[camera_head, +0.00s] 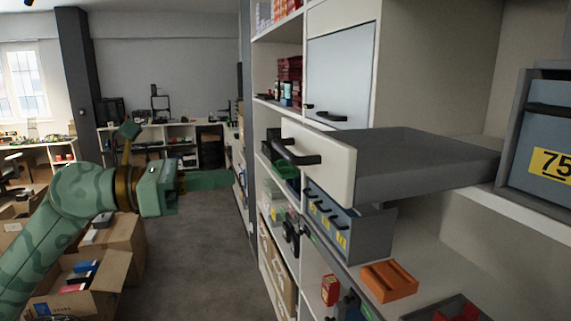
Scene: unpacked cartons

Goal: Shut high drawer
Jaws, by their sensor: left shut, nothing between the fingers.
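The high drawer (322,161) stands pulled out of the shelf unit in the right half of the view. It has a white front, grey sides and a dark handle (296,147). My left gripper (222,180) reaches in from the left on a green arm, at about the drawer's height in the picture. Its green fingers are shut and empty, pointing right, and are apart from the drawer front. My right gripper does not show.
The shelf unit (471,207) fills the right side. A grey bin labelled 75 (540,135) stands right of the drawer. Below are small grey drawers (335,225) and an orange block (389,281). Open cartons (110,270) lie lower left. The grey floor (190,270) between is clear.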

